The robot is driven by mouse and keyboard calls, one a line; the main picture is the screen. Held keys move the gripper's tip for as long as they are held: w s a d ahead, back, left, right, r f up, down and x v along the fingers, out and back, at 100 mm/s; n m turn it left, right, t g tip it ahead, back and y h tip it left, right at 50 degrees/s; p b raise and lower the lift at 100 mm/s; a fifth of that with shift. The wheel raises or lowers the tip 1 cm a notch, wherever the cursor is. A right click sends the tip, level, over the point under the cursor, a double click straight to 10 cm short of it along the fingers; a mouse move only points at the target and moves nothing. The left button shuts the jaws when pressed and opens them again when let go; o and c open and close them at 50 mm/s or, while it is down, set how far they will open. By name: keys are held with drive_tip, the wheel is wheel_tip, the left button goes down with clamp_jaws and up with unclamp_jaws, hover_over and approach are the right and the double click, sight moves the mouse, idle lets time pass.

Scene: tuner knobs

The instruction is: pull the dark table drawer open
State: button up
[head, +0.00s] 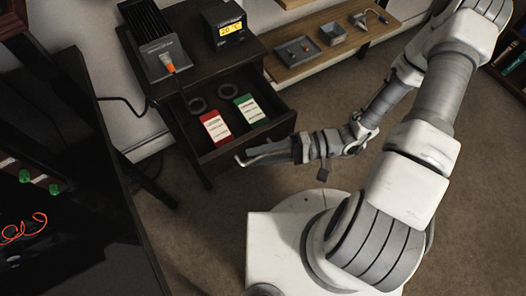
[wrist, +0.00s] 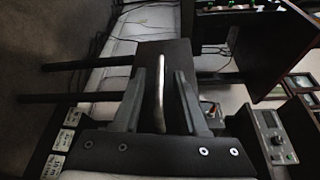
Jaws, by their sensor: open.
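The dark table (head: 185,22) stands at the upper middle of the head view. Its drawer (head: 262,133) is pulled out toward my gripper, so its inside shows. In the wrist view, the dark drawer front (wrist: 176,52) carries a pale bar handle (wrist: 159,92). My gripper (head: 241,158) is at the drawer's front edge in the head view. In the wrist view, my gripper (wrist: 160,76) is open, with one finger on each side of the handle and visible gaps between. The handle is hard to make out in the head view.
The drawer holds a red box (head: 215,128), a green box (head: 250,109) and two black rings. A black finned device (head: 155,35) and a box with a lit display (head: 229,30) stand on the table. A wooden shelf (head: 340,55) is behind. Brown floor (head: 245,195) is clear in front.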

drive_tip(key=w+d+r+p, duration=0.1)
drive_tip(key=w+d+p, duration=0.1)
drive_tip(key=d, duration=1.5)
drive_tip(key=shift+w+r+p, duration=0.2)
drive_tip(key=shift+w+p, duration=0.2)
wheel_tip(320, 180, up, 48)
drive_tip(key=s+a+t+h+p, duration=0.2)
drive_tip(key=t+h+p, duration=0.6)
drive_tip(key=h+p, duration=0.8)
drive_tip(key=shift+s+r+h+p, duration=0.15)
drive_tip(key=shift+h+p, duration=0.25)
drive_tip(key=shift+p, duration=0.6)
